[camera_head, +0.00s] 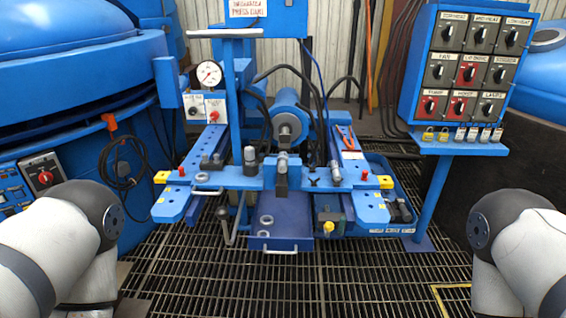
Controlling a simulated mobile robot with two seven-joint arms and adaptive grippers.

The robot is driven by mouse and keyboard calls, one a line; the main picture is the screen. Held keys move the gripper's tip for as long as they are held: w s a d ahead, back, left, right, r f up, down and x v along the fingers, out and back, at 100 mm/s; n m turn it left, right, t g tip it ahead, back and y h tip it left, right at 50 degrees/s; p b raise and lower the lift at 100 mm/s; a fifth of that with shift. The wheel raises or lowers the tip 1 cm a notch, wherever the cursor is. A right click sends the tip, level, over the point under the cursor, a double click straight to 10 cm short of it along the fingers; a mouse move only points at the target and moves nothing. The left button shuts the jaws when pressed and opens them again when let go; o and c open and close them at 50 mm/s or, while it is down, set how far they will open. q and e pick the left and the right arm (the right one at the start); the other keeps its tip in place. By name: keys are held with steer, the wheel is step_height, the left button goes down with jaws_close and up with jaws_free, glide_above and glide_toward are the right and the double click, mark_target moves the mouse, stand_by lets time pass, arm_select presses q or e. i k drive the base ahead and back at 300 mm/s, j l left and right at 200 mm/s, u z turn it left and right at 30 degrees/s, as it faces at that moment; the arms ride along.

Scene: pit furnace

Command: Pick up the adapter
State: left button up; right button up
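Only my arms' pale links with dark joints show at the lower left and lower right; neither gripper is in view. A blue press bench (234,179) stands in the middle. Small fittings lie on it, and I cannot tell for sure which one is the adapter. Small metal rings (265,221) sit on the blue tray (290,242) at the front. A dark, metal-topped fitting (249,158) stands on the bench left of centre. Another fitting (335,171) stands right of centre. Nothing is seen touching these parts.
A control panel (470,65) with dials stands at the right, with padlocks (460,134) on the shelf below. A large blue furnace body (75,90) fills the left. A pressure gauge (209,73) stands on the bench. The grating floor (300,295) in front is clear.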

mark_target(387, 200)
steer(key=i+z, duration=0.25)
steer(key=i, duration=0.3)
steer(key=i+z, duration=0.25)
steer(key=i, duration=0.3)
